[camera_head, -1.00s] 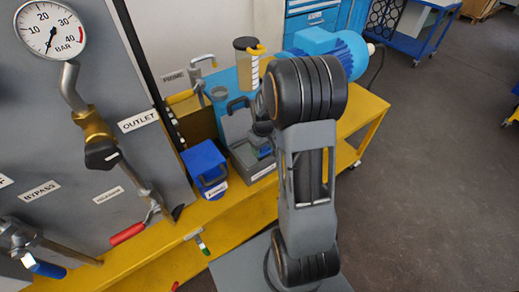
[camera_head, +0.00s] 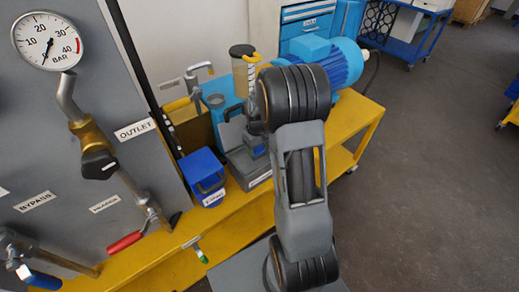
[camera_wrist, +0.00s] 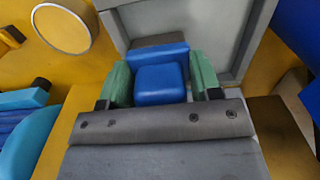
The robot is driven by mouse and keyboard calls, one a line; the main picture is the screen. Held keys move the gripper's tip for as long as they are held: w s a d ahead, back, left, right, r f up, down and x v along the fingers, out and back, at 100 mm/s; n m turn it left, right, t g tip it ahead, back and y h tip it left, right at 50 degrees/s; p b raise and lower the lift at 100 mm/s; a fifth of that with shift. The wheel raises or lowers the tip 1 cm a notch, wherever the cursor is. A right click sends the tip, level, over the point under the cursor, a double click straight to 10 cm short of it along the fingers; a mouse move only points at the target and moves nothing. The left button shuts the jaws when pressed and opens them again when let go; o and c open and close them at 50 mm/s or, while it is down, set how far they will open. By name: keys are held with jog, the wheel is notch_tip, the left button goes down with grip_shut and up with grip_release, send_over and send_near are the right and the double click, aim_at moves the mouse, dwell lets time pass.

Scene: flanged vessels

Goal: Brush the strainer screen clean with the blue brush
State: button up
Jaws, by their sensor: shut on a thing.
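The blue brush (camera_wrist: 162,72) is in the wrist view, between the green fingertips of my gripper (camera_wrist: 160,82). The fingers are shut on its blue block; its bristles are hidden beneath. Behind it lies a grey, raised-edge tray or housing (camera_wrist: 200,25); it also shows in the head view (camera_head: 240,170), where a bit of blue shows at it beside my arm. I cannot tell whether the brush touches it. I cannot clearly make out the strainer screen. A round yellow face with a pale rim (camera_wrist: 63,27) shows at upper left in the wrist view.
A blue box (camera_head: 203,175) stands left of the grey housing on the yellow bench (camera_head: 240,222). A blue motor (camera_head: 325,60) and a tall cup (camera_head: 243,72) stand behind. A gauge panel (camera_head: 60,130) with valve handles rises at the left.

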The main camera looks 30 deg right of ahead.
jog(key=shift+a, duration=0.1)
jog(key=shift+s+a+f, duration=0.1)
jog(key=shift+s+a, duration=0.05)
jog(key=shift+a, duration=0.55)
jog(key=shift+s+a+f, duration=0.1)
jog(key=shift+a, duration=0.6)
jog(key=shift+a, duration=0.15)
jog(key=shift+s+a+r, duration=0.1)
jog(key=shift+s+a, duration=0.1)
jog(key=shift+a, duration=1.2)
jog(key=shift+w+d+r, duration=0.1)
jog(key=shift+w+d, duration=0.05)
jog(key=shift+d, duration=0.65)
jog(key=shift+w+d, duration=0.15)
jog(key=shift+d, duration=0.65)
jog(key=shift+d, duration=0.1)
